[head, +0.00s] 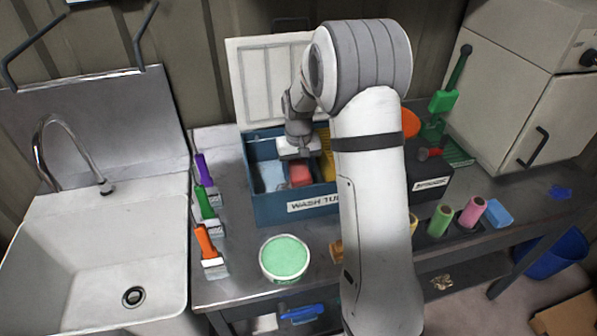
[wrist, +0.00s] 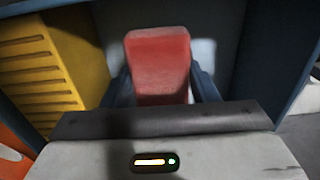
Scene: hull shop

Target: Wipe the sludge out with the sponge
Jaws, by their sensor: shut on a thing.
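A blue wash tub (head: 260,212) stands on the metal bench with its white lid (head: 265,90) raised behind it. My gripper (head: 298,160) reaches down into the tub and is shut on a red sponge (head: 301,175). In the wrist view the red sponge (wrist: 158,62) stands between the fingers, inside the tub's blue walls. A pale bluish patch (head: 270,178) shows on the tub's floor left of the sponge; I cannot tell whether it is sludge. My arm hides the tub's right part.
A yellow ribbed piece (head: 327,165) is close beside the gripper in the tub. A green round container (head: 285,258) sits in front. A sink (head: 95,255) is at left, a white cabinet (head: 535,90) at right.

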